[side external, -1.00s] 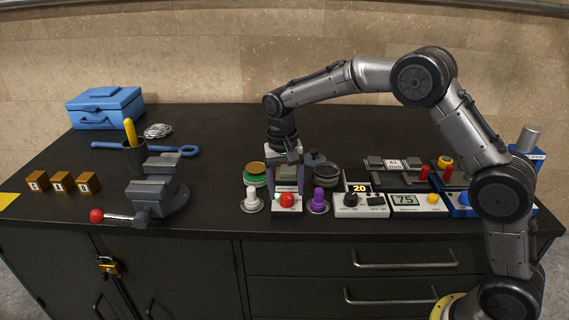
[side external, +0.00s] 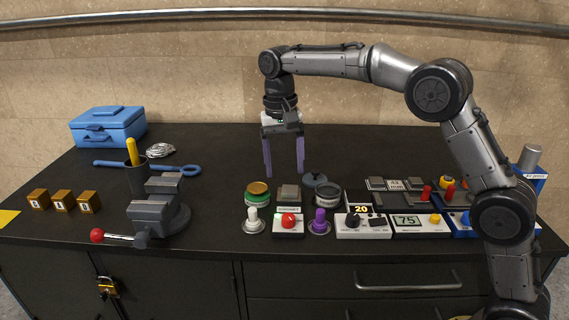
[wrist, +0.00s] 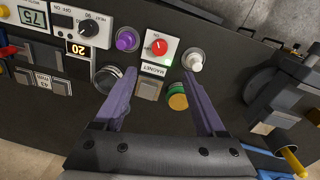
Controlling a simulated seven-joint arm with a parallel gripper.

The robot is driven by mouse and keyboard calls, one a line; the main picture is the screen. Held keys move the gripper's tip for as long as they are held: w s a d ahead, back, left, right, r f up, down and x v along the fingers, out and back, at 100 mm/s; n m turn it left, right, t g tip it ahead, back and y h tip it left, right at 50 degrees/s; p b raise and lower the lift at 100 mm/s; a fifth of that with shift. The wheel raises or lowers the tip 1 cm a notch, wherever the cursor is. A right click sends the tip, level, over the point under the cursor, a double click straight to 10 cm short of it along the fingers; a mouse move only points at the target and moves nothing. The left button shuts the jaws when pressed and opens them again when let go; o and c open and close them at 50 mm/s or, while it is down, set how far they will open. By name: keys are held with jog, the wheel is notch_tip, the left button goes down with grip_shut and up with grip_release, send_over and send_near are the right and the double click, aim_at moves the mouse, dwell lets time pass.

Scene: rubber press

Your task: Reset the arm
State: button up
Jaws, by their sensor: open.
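My gripper (side external: 284,172) hangs above the back middle of the bench, pointing down. Its two purple fingers are spread apart with nothing between them. In the wrist view my gripper (wrist: 160,108) shows the same open fingers, with the magnet station between and beyond them. The magnet box (side external: 288,222) has a red knob, and a small grey-brown block (side external: 289,193) sits behind it. The fingertips are above and apart from these things.
Control boxes (side external: 407,222) fill the right. A vise (side external: 158,212), pot (side external: 135,177) and blue toolbox (side external: 108,126) stand left.

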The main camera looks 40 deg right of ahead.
jog(key=s+d+r+t, duration=0.2)
jog(key=s+r, duration=0.3)
jog(key=r, duration=0.4)
jog(key=s+d+r+n+t, duration=0.1)
jog(key=s+d+r+t, duration=0.15)
jog(key=s, duration=1.15)
jog(key=s+f+n+t, duration=0.1)
jog(key=s+f+n, duration=0.5)
jog(key=s+f, duration=0.6)
jog(key=shift+s+a+f, duration=0.15)
jog(key=shift+s+a, duration=0.05)
jog(key=shift+s, duration=0.5)
